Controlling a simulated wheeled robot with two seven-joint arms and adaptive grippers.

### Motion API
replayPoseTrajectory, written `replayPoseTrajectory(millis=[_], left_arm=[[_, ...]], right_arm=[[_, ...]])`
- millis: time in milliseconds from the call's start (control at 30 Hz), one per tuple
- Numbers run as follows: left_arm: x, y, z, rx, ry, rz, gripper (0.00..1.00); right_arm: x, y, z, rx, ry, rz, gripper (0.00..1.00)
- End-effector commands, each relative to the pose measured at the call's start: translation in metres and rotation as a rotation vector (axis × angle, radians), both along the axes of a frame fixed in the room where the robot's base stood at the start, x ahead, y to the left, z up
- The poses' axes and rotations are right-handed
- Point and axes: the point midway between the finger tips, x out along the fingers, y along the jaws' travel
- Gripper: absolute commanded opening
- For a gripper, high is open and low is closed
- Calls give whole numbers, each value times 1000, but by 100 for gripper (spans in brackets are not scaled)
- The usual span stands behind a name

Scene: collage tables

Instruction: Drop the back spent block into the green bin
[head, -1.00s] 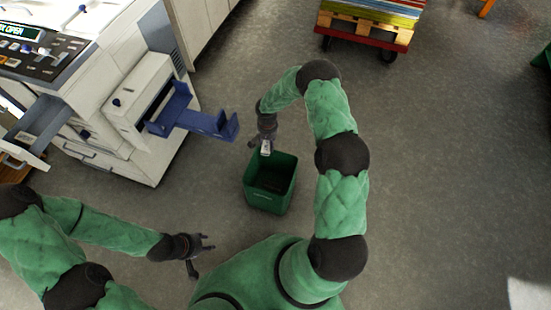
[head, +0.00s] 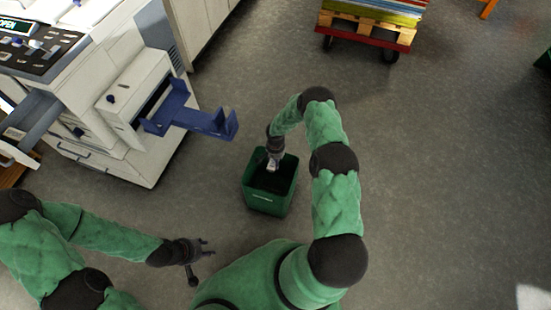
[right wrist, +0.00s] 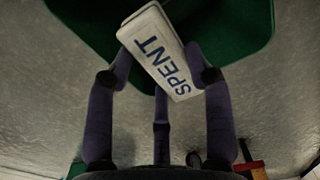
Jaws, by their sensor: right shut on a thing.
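The spent block (right wrist: 160,55) is white with the blue word SPENT on it, seen in the right wrist view. My right gripper (right wrist: 163,70) is shut on it, with fingers on both sides. In the head view the block (head: 272,165) is small and sits at the fingertips of the right gripper (head: 273,157), over the opening of the green bin (head: 268,204). The bin stands on the floor and also shows in the right wrist view (right wrist: 245,40) beyond the block. My left gripper (head: 200,259) is open and empty, low at the left of the head view.
A white machine (head: 140,160) with a blue tray (head: 205,123) sticking out stands left of the bin. A red cart (head: 363,33) with a stacked pallet is at the back. The grey floor to the right is clear.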

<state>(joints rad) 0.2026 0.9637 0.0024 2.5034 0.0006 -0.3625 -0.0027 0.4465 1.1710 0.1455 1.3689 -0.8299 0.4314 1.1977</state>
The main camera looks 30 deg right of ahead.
Motion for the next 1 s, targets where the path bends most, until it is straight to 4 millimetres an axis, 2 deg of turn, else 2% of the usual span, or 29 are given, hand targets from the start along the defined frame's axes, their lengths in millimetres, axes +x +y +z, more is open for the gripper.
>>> replayPoseTrajectory(millis=[133, 433, 467, 533, 567, 1000], left_arm=[[0, 0, -5, 0, 0, 0, 40], [0, 0, -4, 0, 0, 0, 40], [0, 0, -4, 0, 0, 0, 40], [0, 0, -4, 0, 0, 0, 40], [0, 0, -4, 0, 0, 0, 40], [0, 0, -5, 0, 0, 0, 40]], right_arm=[[1, -1, -7, -1, -2, 0, 30], [1, 0, -8, -1, -2, 0, 30], [1, 0, -8, -1, -2, 1, 55], [1, 0, -8, -1, -2, 1, 75], [1, 0, -8, -2, -1, 1, 80], [1, -1, -3, -1, -2, 1, 80]])
